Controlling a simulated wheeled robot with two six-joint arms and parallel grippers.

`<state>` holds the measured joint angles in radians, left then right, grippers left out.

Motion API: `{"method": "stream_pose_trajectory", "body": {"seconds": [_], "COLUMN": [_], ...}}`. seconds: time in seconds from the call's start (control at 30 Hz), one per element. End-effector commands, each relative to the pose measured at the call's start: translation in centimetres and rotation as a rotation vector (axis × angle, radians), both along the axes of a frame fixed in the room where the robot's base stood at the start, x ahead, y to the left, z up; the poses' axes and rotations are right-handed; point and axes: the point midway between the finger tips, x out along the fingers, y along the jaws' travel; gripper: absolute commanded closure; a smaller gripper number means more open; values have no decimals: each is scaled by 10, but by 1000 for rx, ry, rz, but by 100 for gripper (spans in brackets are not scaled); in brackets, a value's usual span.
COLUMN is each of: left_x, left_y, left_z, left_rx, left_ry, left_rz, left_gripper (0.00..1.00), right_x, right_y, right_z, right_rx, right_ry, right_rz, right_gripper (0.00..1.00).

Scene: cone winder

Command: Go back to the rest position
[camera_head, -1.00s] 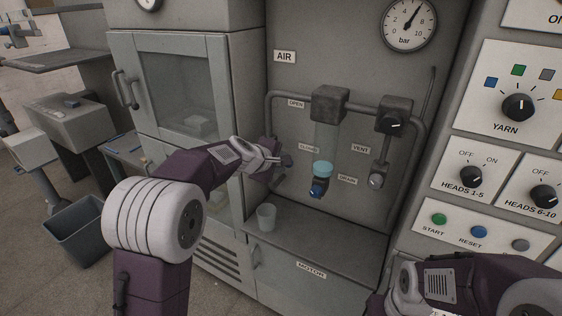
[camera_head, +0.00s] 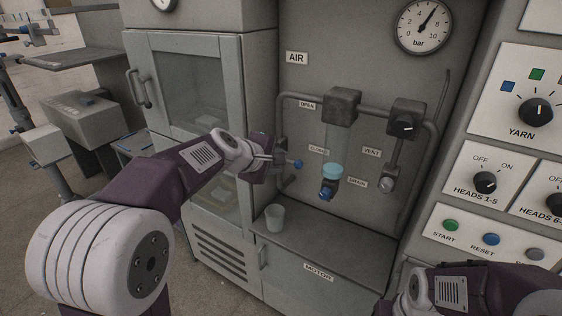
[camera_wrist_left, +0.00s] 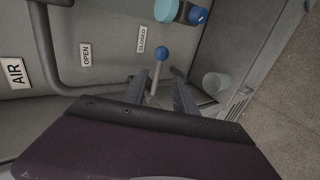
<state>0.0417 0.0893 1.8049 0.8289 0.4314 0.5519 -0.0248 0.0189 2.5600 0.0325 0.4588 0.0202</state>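My left gripper (camera_head: 268,160) is at the air panel's left pipe. In the left wrist view its two fingers (camera_wrist_left: 158,92) are spread apart, with a blue-knobbed lever (camera_wrist_left: 161,54) showing between and beyond them. In the head view the blue knob (camera_head: 298,164) shows just right of the fingertips, near the CLOSED label (camera_head: 319,150). I cannot tell whether the fingers touch the lever. My right arm (camera_head: 450,290) is at the lower right; its gripper is not visible.
The filter bowl (camera_head: 330,186) hangs right of the left gripper, and a clear cup (camera_head: 275,217) stands on the ledge below. A glass-door cabinet (camera_head: 200,85) stands behind my left arm. The control panel (camera_head: 500,180) is at the right.

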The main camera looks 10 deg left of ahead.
Motion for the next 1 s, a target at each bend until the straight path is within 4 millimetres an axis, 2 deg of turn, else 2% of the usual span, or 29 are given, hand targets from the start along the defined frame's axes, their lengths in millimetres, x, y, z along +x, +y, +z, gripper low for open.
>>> {"method": "stream_pose_trajectory", "body": {"seconds": [0.13, 0.2, 0.27, 0.37, 0.4, 0.47, 0.5, 0.6, 0.7, 0.77, 0.83, 1.0], "left_x": [0, -5, -21, -68, -93, -133, -159, -219, -261, -274, -273, -273], "left_y": [-1, -8, -11, -8, -5, 2, 7, 23, 37, 44, 46, 45], "left_z": [0, 1, -24, -88, -116, -152, -173, -212, -234, -240, -240, -240], "left_rx": [0, 1, 32, 185, 269, 396, 476, 646, 767, 827, 866, 872], "left_ry": [0, 8, 66, 205, 264, 346, 395, 490, 541, 547, 527, 521], "left_rz": [-1, -17, -39, -145, -217, -341, -431, -666, -871, -977, -1037, -1048], "left_gripper": [66, 66, 66, 66, 66, 66, 66, 66, 66, 66, 66, 66], "right_x": [0, 0, 0, 0, 0, 0, 0, 0, 0, 0, 0, 0], "right_y": [0, 0, 0, 0, 0, 0, 0, 0, 0, 0, 0, 0], "right_z": [1, 4, 5, 8, 9, 10, 10, 11, 10, 10, 10, 10], "right_rx": [0, 0, 0, 0, 0, 0, 0, 0, 0, 0, 0, 0], "right_ry": [0, 0, 0, 0, 0, 0, 0, 0, 0, 0, 0, 0], "right_rz": [0, 0, 0, 0, 0, 0, 0, 0, 0, 0, 0, 0], "right_gripper": [52, 52, 52, 52, 52, 52, 52, 52, 52, 52, 52, 52]}}
